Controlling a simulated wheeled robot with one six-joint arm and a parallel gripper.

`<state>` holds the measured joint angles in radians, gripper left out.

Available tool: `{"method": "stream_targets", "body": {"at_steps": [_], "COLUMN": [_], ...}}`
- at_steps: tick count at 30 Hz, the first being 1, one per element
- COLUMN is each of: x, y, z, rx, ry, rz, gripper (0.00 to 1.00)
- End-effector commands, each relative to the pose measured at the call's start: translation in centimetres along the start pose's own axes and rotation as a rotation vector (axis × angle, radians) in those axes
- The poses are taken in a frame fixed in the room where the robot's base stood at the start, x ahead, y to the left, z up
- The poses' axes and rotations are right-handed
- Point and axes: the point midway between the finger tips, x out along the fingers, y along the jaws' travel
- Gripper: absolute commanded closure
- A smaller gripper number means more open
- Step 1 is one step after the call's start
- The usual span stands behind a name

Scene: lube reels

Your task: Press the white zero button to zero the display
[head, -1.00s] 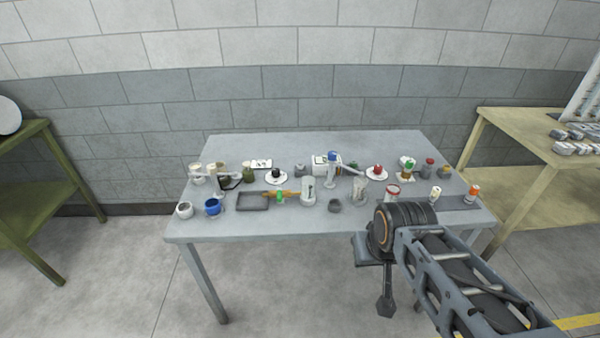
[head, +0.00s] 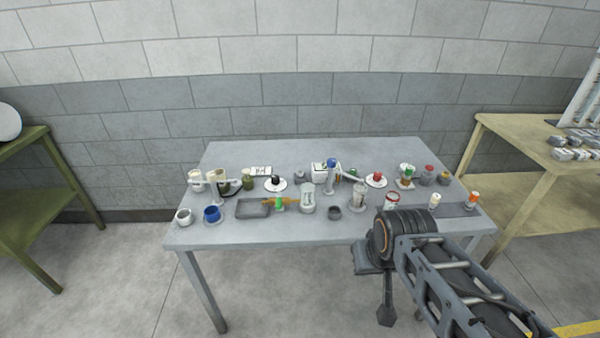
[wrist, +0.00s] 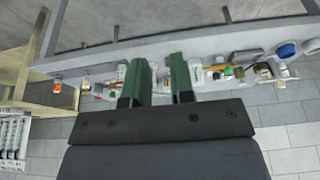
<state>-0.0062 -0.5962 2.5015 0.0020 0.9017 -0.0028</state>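A white box-shaped device (head: 322,172) stands near the middle back of the grey table, partly hidden by a white post with a blue top (head: 331,165). A flat white panel with dark marks (head: 261,171) lies to its left. The zero button and the display are too small to make out, and I cannot tell which item carries them. In the wrist view my gripper (wrist: 167,62) shows two green fingers with a gap between them. It is open and empty, with the crowded table beyond its tips. In the head view my gripper cannot be made out.
The grey table (head: 300,148) holds several cups, discs and small parts: a blue cup (head: 212,214), a dark tray (head: 254,208), a red-topped disc (head: 377,180), an orange-topped item (head: 473,198). Its back strip is clear. A green table stands left, a yellowish table (head: 482,125) right.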

Motion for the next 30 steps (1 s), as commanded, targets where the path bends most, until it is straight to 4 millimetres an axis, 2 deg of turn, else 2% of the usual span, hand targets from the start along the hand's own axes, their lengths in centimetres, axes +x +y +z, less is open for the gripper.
{"method": "stream_targets", "body": {"at_steps": [1, 7, 30], "x": [0.00, 0.00, 0.00], "y": [0.00, 0.00, 0.00], "z": [0.00, 0.00, 0.00], "rx": [0.000, 0.000, 0.000], "ry": [0.000, 0.000, 0.000], "rz": [0.000, 0.000, 0.000], "gripper": [0.82, 1.00, 1.00]}}
